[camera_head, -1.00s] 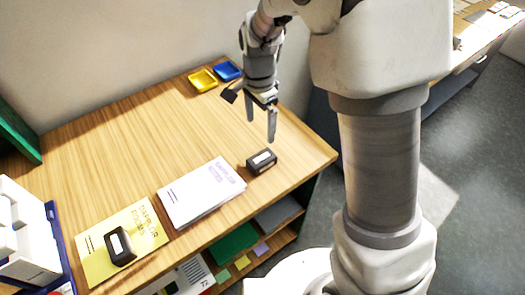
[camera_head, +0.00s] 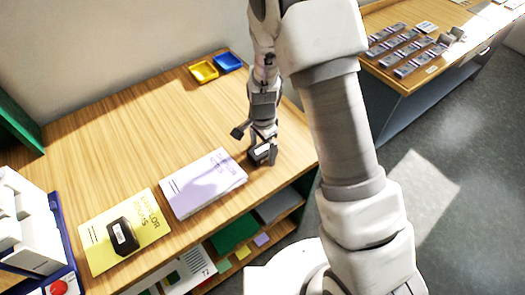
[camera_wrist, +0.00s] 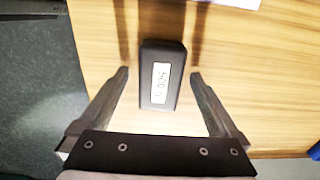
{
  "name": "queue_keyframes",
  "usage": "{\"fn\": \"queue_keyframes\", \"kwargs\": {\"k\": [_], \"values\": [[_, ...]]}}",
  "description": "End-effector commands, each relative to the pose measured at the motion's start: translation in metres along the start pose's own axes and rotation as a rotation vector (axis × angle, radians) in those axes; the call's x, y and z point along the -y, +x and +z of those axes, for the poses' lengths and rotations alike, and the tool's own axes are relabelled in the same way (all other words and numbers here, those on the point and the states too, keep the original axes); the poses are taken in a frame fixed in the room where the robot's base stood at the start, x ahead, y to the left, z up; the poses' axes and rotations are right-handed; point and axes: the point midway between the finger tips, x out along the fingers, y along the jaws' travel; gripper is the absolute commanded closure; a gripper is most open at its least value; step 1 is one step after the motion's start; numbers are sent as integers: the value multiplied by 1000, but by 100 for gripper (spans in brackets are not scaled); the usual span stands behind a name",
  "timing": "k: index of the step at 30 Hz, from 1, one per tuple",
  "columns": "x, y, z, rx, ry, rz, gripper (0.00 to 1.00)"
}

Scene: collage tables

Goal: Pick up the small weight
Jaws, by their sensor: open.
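A small black weight (camera_wrist: 162,60) with a white label stands on the wooden table. In the head view the same weight (camera_head: 262,152) is at the table's right front, partly hidden by my gripper. My gripper (camera_wrist: 159,78) is open, with one finger on each side of the weight and a gap on both sides. A second black weight (camera_head: 123,236) with a white label lies on a yellow booklet at the left front of the table.
A white-purple booklet (camera_head: 203,184) lies just left of my gripper. The yellow booklet (camera_head: 97,257) is at the front left. A yellow tray (camera_head: 203,72) and a blue tray (camera_head: 228,62) stand at the back. The table's middle (camera_head: 125,135) is clear.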

Motion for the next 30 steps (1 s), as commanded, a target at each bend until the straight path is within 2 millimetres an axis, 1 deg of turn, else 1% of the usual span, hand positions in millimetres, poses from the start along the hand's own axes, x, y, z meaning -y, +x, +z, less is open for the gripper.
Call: {"fn": "queue_keyframes", "kwargs": {"k": [2, 8, 9, 11, 12, 17, 18, 20, 24, 30], "values": [[0, 3, 0, 1, 0, 1, 3], [0, 3, 0, 0, 0, 0, 3], [0, 3, 0, 0, 0, 0, 10], [0, 3, 0, 0, 0, 0, 20], [0, 3, 0, 0, 0, 0, 28], [0, 3, 0, 0, 0, 0, 56], [0, 2, 0, 0, 0, 0, 64], [0, 2, 0, 0, 0, 0, 74], [0, 2, 0, 0, 0, 0, 100], [1, 2, 0, 0, -1, -2, 100]]}}
